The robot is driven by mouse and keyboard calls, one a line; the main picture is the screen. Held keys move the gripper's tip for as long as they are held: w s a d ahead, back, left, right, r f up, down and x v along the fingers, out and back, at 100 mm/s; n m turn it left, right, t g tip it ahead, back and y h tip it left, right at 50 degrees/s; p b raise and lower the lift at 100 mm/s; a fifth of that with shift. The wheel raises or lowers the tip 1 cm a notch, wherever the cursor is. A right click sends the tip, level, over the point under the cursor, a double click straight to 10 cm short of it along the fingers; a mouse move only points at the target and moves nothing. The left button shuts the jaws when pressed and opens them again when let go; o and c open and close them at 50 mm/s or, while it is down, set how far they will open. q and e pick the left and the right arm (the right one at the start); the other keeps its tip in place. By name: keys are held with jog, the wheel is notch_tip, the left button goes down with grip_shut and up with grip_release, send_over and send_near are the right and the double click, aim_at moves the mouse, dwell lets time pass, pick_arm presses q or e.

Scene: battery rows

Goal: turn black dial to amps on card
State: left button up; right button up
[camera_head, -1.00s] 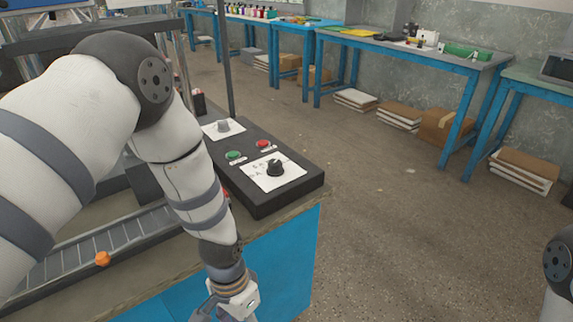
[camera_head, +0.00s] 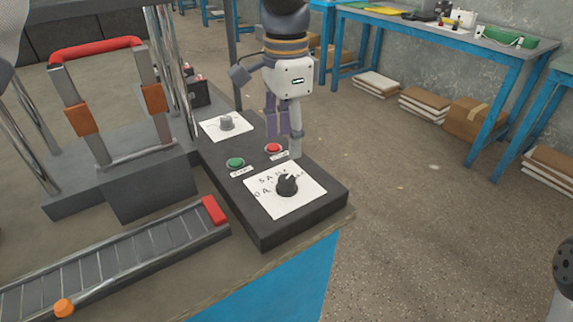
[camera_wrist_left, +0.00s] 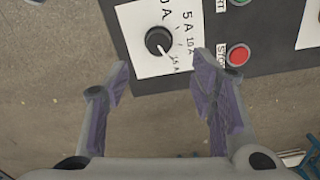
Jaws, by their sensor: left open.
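The black dial (camera_head: 287,184) sits on a white card (camera_head: 263,205) on the dark control panel (camera_head: 240,210). In the left wrist view the dial (camera_wrist_left: 158,40) shows a white mark pointing down-right, toward a label that looks like 15 A. The card (camera_wrist_left: 147,65) also carries 0 A, 5 A and 10 A labels. My left gripper (camera_head: 283,138) is open and empty above the panel, behind the dial and near the red button. In the left wrist view its fingertips (camera_wrist_left: 160,72) are spread, with the dial beyond the gap, apparently untouched. My right gripper is out of view.
A green button (camera_head: 236,162) and a red button (camera_head: 273,148) lie between the dial and a grey knob (camera_head: 226,123) on another white card. A roller conveyor (camera_head: 120,255) and a red-handled frame (camera_head: 97,48) stand to the left. Open floor lies right of the panel.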

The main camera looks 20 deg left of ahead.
aim_at(286, 179)
pick_arm(q)
notch_tip(286, 179, down, 9)
jog(key=shift+s+f, duration=0.15)
jog(key=shift+f, duration=0.05)
jog(key=c, duration=1.1)
